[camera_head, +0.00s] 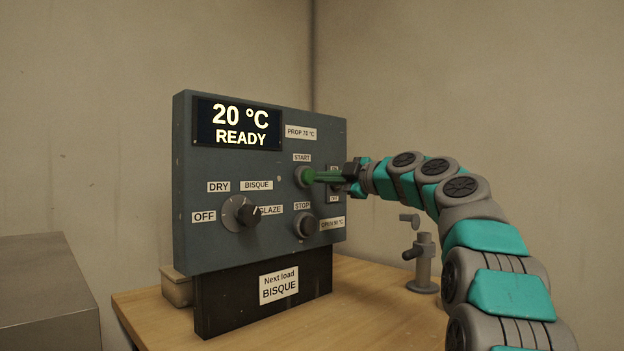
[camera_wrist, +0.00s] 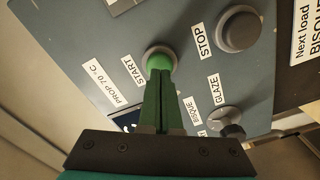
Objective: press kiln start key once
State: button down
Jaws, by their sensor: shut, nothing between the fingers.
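The kiln panel (camera_head: 220,165) is an upright dark blue-grey board. Its display (camera_head: 238,124) reads "20 °C READY". The green start key (camera_head: 302,176) sits in a grey ring beneath the START label; it also shows in the wrist view (camera_wrist: 159,59). My gripper (camera_head: 318,177) is shut and empty, with its green fingers pointing at the start key. In the wrist view the fingertips (camera_wrist: 164,78) overlap the key's near edge. I cannot tell whether they touch it or whether the key is pushed in.
The stop key (camera_head: 304,225) is below the start key. A selector knob (camera_head: 245,213) sits at lower left, near the GLAZE label. A switch (camera_head: 334,185) is partly hidden behind my gripper. A grey post fixture (camera_head: 424,268) stands on the wooden table (camera_head: 375,310).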

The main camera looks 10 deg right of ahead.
dwell(0.6)
jog(key=shift+x, duration=1.05)
jog(key=shift+w+a+b, duration=0.1)
jog(key=shift+b, duration=0.25)
jog(key=shift+b+v, duration=0.65)
jog(key=shift+v, duration=0.15)
jog(key=shift+s+d, duration=0.3)
jog(key=shift+s, duration=0.05)
